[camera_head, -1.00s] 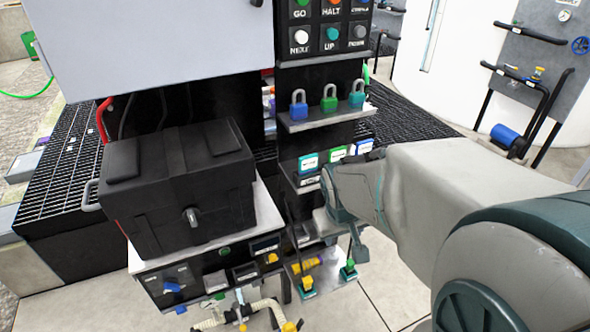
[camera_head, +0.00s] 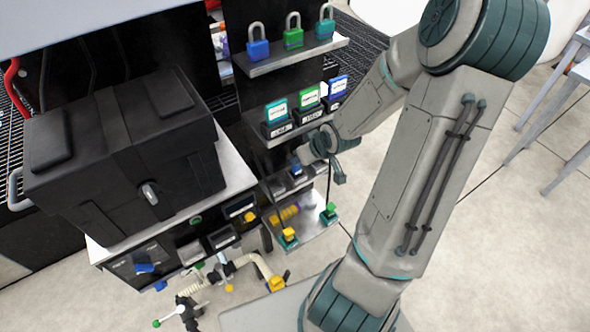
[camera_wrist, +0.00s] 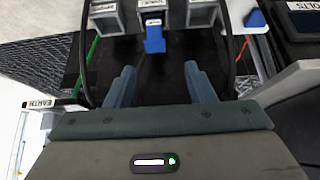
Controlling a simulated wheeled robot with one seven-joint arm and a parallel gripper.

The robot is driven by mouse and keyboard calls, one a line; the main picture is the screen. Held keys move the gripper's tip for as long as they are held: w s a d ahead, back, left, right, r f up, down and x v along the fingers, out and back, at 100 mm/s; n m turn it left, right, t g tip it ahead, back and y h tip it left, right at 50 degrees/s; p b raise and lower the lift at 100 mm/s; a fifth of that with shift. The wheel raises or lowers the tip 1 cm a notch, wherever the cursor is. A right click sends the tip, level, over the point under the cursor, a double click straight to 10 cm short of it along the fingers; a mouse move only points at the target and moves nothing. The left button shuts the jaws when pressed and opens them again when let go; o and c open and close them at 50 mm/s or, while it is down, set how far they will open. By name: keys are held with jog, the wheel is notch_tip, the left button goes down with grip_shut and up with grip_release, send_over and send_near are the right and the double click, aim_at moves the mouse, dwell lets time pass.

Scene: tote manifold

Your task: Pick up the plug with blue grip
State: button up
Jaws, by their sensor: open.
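A blue-gripped piece, which looks like the plug (camera_wrist: 154,38), sits at the middle one of three grey holders in the wrist view. Its blue part points down toward my gripper. In the head view a small blue piece (camera_head: 296,165) shows on the rack just left of my gripper (camera_head: 335,158); I take it for the same plug. In the wrist view my gripper (camera_wrist: 158,72) is open, its two blue-grey fingers apart and nothing between them. The plug lies ahead of the fingertips, roughly centred between them.
A rack shelf (camera_head: 292,58) holds blue, green and teal padlocks; labelled holders (camera_head: 308,104) sit below. A yellow plug (camera_head: 289,236) and a green one (camera_head: 329,212) stand on a lower tray. A black case (camera_head: 125,160) is left. Dark cables flank the holders in the wrist view.

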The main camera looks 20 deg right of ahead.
jog(key=b, duration=0.3)
send_over(298, 174)
jog(key=s, duration=0.2)
jog(key=f, duration=0.6)
jog(key=shift+w+a+f, duration=0.15)
jog(key=shift+w+a, duration=0.05)
jog(key=f, duration=0.1)
jog(key=w+f+b, duration=0.1)
jog(key=f, duration=0.2)
jog(key=shift+w+d, duration=0.15)
jog(key=shift+d, duration=0.15)
jog(key=shift+w+f+b, duration=0.3)
jog(key=shift+w+f, duration=0.05)
jog(key=shift+f, duration=0.1)
grip_shut()
